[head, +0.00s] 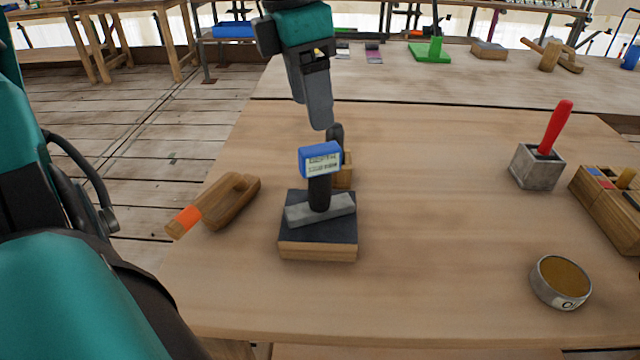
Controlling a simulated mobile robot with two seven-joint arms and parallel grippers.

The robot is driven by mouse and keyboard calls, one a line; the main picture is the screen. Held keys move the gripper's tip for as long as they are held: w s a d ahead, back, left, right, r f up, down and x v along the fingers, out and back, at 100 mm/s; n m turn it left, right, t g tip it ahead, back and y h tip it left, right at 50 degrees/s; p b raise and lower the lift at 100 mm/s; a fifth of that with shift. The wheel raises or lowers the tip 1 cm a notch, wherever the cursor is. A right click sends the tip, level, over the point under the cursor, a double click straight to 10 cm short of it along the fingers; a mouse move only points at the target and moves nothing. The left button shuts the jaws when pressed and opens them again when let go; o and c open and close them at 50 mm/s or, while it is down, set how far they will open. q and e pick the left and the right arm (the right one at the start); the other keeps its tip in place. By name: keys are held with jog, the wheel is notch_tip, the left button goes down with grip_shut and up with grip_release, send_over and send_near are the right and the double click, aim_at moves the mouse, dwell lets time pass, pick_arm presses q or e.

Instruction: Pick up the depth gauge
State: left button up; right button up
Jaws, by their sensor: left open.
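The depth gauge (320,160) has a blue-framed display, a dark upright stem and a grey crossbar foot. It stands upright on a wooden block with a dark top (318,247), near the middle-left of the table. My left gripper (319,116) is above and just behind the display, pointing down, open and apart from the gauge. Its fingers overlap in this view, so the gap between them is hard to see. My right gripper is not in view.
Behind the gauge is a partly hidden small wooden piece (344,172). At right are a grey block with a red handle (540,166), a round tin (561,281) and a wooden organizer (607,212). The table's middle right is clear.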

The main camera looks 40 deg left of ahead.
aim_at(318, 147)
pick_arm(q)
jog(key=f, duration=0.5)
jog(key=w+f+b, duration=0.1)
jog(key=f, duration=0.1)
jog(key=shift+d+f, duration=0.2)
jog(key=shift+f, duration=0.15)
jog(key=shift+w+d+f+b, duration=0.1)
jog(key=shift+f+b, duration=0.15)
jog(key=shift+f, duration=1.1)
jog(key=shift+w+d+f+b, duration=0.1)
jog(key=shift+f+b, duration=0.15)
jog(key=shift+f, duration=1.1)
jog(key=c, duration=1.2)
jog(key=shift+r, duration=0.15)
jog(key=shift+c, duration=0.2)
